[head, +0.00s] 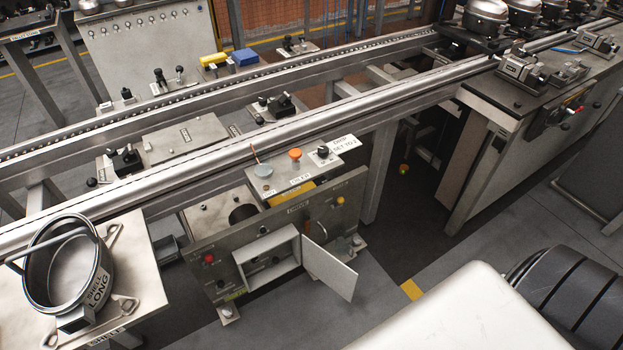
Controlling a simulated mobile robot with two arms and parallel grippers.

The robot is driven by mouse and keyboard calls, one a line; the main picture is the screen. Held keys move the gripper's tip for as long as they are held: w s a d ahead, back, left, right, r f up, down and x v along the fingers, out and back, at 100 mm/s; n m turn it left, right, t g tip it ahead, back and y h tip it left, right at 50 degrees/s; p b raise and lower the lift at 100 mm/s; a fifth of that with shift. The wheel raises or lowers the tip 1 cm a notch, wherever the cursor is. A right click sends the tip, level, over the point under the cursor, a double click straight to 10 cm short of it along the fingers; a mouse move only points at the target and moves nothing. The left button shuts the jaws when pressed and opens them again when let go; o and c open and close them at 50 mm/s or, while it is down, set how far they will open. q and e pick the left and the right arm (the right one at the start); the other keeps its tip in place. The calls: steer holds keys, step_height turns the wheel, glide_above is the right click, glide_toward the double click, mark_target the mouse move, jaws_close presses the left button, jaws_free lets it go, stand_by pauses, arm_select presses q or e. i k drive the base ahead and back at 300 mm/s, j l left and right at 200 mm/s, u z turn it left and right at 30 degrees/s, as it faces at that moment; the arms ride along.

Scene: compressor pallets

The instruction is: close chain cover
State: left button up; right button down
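A flat grey metal plate (187,138) with a small label, possibly reading CHAIN, lies between the conveyor rails at left of centre. I cannot tell for sure that it is the chain cover, or whether it is fully seated. Below the rail, a drive panel (225,250) carries a recessed box (268,255) with a hinged door (328,270) swung open to the right. Beside the panel's top, a grey housing (215,207) has a dark round opening. Neither of my grippers is in view.
A shell ring (65,262) labelled SHELL LONG stands on the left table. A control box (293,170) with an orange knob sits above the drive panel. Conveyor rails (330,104) cross the view. Compressors (485,17) stand at upper right. Grey floor (400,245) is open before the panel.

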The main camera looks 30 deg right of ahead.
mark_target(340, 278)
steer(key=l+u, duration=0.25)
steer(key=u, duration=0.2)
steer(key=l+u, duration=0.25)
steer(key=u, duration=0.2)
steer(key=k+l+u, duration=0.1)
steer(key=l, duration=0.3)
steer(key=k+l+u, duration=0.1)
steer(key=l, duration=0.35)
steer(key=k+l+u, duration=0.1)
steer(key=l, duration=0.3)
steer(key=k+l+u, duration=0.15)
steer(key=l, duration=0.2)
steer(key=k+l+u, duration=0.1)
steer(key=l, duration=0.3)
steer(key=k+l+u, duration=0.1)
steer(key=k+l, duration=0.3)
steer(key=l, duration=0.15)
steer(key=k+l, duration=0.15)
steer(key=l, duration=0.15)
steer(key=k+l, duration=0.1)
steer(key=l, duration=0.2)
steer(key=k+l+z, duration=0.1)
steer(key=l+z, duration=0.15)
steer(key=l, duration=0.25)
